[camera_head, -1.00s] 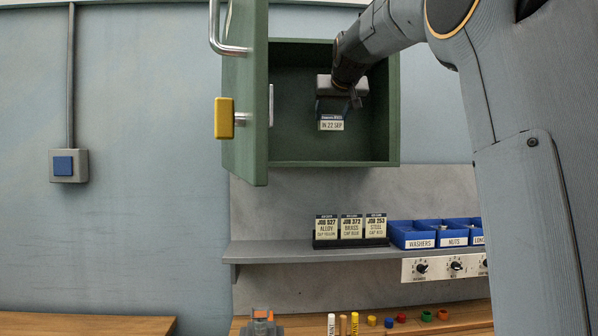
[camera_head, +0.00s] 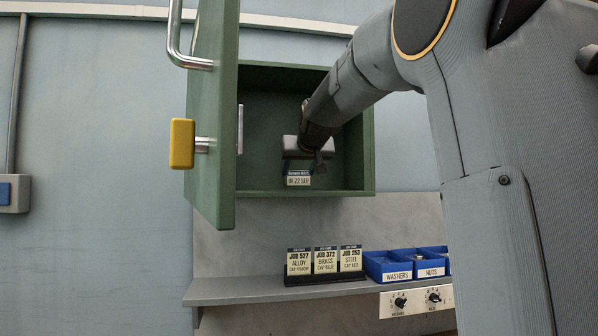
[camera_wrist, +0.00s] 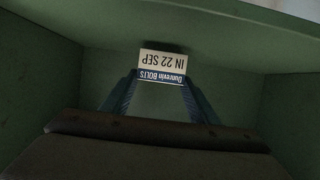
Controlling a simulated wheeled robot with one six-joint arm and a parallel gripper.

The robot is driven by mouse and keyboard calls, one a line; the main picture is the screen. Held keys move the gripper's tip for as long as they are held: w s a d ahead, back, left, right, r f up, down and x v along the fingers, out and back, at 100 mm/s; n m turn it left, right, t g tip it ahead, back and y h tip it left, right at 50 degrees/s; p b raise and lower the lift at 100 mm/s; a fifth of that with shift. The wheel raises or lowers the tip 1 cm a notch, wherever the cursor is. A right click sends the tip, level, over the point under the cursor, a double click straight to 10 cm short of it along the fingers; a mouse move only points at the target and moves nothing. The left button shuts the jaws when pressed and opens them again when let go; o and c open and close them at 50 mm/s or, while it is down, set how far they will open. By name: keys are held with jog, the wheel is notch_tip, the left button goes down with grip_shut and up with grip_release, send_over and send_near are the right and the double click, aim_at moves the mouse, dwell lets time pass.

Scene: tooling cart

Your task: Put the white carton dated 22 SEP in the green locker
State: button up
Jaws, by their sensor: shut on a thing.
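The white carton (camera_head: 298,180) carries a label reading IN 22 SEP with a dark blue band. It is inside the open green locker (camera_head: 368,150), just above or on its floor; I cannot tell which. My gripper (camera_head: 300,168) is shut on the carton. In the wrist view the carton's label (camera_wrist: 162,63) appears upside down, between the two fingers of my gripper (camera_wrist: 160,88). Most of the carton's body is hidden by my gripper. The locker door (camera_head: 214,120) stands open at the left.
The door has a yellow block (camera_head: 182,143) and a metal handle (camera_head: 181,45) jutting out. Below the locker, a shelf (camera_head: 240,290) holds job cards (camera_head: 325,262) and blue bins (camera_head: 388,266). The rest of the locker interior looks empty.

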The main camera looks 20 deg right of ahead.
jog(key=shift+f, duration=0.55)
jog(key=shift+f, duration=0.15)
jog(key=o, duration=1.5)
jog(key=b+v, duration=0.3)
jog(key=v, duration=0.9)
jog(key=shift+b, duration=0.4)
